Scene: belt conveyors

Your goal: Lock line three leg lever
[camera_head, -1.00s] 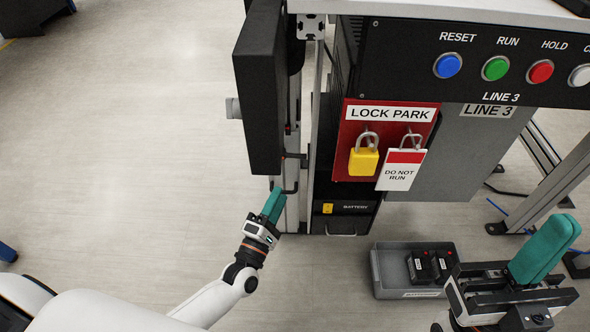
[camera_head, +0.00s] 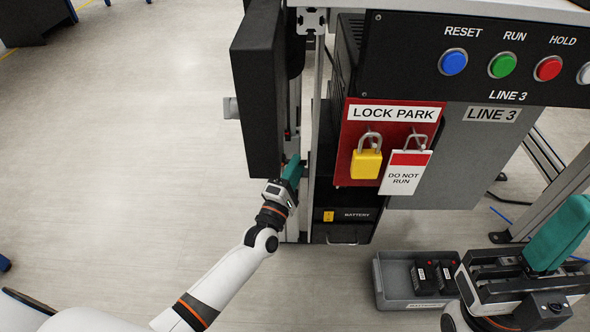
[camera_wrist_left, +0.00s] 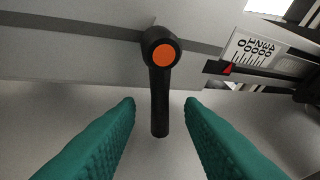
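The leg lever (camera_wrist_left: 160,95) is a black handle with an orange-capped hub, on a grey metal leg in the left wrist view. It points straight down in that picture. My left gripper (camera_head: 292,170) is at the leg beside the cabinet, and its teal fingers (camera_wrist_left: 160,112) are open on either side of the lever, with gaps showing. The head view does not show the lever clearly behind the gripper. My right gripper (camera_head: 556,236) is at the lower right, away from the lever; its finger opening is not clear.
A scale with a red pointer (camera_wrist_left: 228,69) is right of the lever. The red lock board (camera_head: 347,150) carries a yellow padlock (camera_head: 366,163) and a DO NOT RUN tag (camera_head: 405,173). A grey bin (camera_head: 383,291) with black batteries is on the floor.

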